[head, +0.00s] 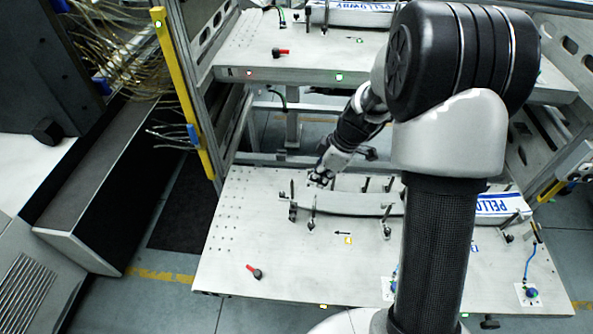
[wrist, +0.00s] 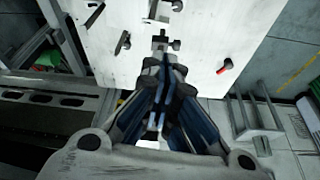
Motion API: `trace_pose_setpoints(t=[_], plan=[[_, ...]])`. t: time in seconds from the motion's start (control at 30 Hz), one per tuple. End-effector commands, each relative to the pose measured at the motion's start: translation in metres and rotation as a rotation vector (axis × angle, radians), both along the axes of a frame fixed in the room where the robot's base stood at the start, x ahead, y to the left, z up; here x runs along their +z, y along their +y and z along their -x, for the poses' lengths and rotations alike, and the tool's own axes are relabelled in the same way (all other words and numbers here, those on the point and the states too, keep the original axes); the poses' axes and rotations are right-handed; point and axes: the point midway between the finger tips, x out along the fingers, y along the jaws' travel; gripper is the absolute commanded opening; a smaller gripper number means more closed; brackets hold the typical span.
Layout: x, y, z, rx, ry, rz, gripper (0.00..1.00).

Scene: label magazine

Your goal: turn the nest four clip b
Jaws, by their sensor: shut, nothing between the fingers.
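Several dark clips stand on the lower plate (head: 225,250) along a pale curved strip (head: 345,204); no marking shows which is clip b of nest four. One clip (head: 312,212) stands at the strip's left part, another (head: 387,222) farther right. My gripper (head: 322,177) is shut and empty, at the plate's back edge behind the strip. In the wrist view my gripper (wrist: 161,80) points at the plate, its fingers together. A clip (wrist: 160,42) shows just beyond the fingertips, and another (wrist: 122,42) lies to its left. Whether the fingers touch a clip cannot be told.
A red-handled lever (head: 254,271) lies on the plate's front left; one also shows in the wrist view (wrist: 225,66). An upper shelf (head: 300,66) overhangs behind. A yellow post (head: 180,90) stands left. My arm hides part of the plate's right side. The left front is mostly clear.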

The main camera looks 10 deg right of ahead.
Motion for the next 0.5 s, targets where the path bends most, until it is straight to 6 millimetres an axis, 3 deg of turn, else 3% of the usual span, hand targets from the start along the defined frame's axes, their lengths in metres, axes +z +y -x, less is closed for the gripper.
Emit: trace_pose_setpoints(t=[0.27, 0.5], plan=[[-0.030, 0.003, -0.006, 0.033, -0.004, -0.003, 0.00], [-0.072, 0.016, -0.012, 0.031, -0.003, -0.002, 0.00]])
